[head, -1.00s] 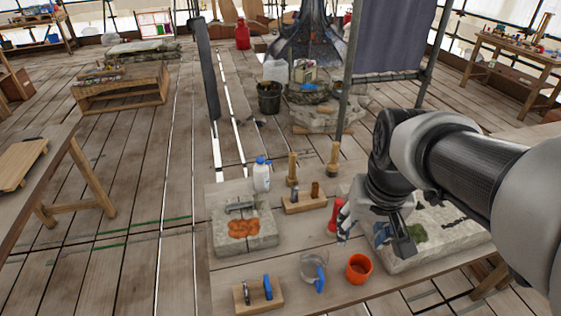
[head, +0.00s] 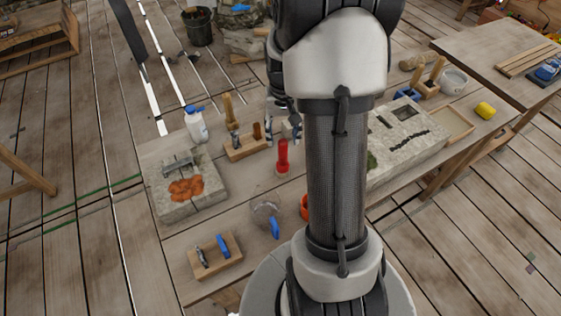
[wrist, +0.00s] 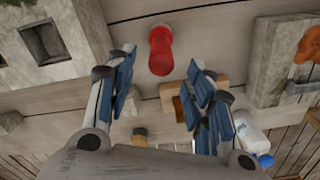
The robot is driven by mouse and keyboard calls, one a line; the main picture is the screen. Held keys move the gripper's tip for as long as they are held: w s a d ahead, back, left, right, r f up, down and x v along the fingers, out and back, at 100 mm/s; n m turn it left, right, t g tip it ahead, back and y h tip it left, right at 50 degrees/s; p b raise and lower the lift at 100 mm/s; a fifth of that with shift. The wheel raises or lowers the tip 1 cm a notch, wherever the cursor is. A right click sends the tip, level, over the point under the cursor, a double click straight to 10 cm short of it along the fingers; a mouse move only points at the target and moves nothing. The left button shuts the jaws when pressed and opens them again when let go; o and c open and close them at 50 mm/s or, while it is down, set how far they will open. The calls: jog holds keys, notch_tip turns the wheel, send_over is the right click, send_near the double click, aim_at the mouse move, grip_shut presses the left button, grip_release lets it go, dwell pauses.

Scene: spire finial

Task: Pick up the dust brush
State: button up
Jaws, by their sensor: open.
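My gripper (head: 283,120) hangs over the far part of the workbench, beside a wooden holder block (head: 246,147). In the wrist view its fingers (wrist: 162,95) are spread apart with nothing between them. A tall wooden handle (head: 232,112) stands upright at the block's far side, and a short brown piece (head: 257,131) stands in the block. The wrist view shows a small wooden piece with a dark end (wrist: 140,134) below the fingertips, partly cut off by my gripper's body. I cannot tell for sure which of these is the dust brush. The holder block (wrist: 188,101) is partly behind the right finger.
A red bottle (head: 283,157) stands close in front of my gripper. A white bottle (head: 195,126) stands to the left. Stone slabs (head: 185,205) (head: 405,135) lie on both sides.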

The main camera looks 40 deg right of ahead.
aim_at(283, 155)
notch_tip(283, 155, down, 5)
jog(key=shift+r+b, duration=0.1)
jog(key=shift+b, duration=0.5)
jog(key=f+b, duration=0.1)
jog(key=f, duration=0.1)
jog(key=f+b, duration=0.1)
jog(key=f, duration=0.2)
jog(key=shift+s+a, duration=0.15)
jog(key=shift+s, duration=0.05)
jog(key=shift+c, duration=0.4)
grip_shut()
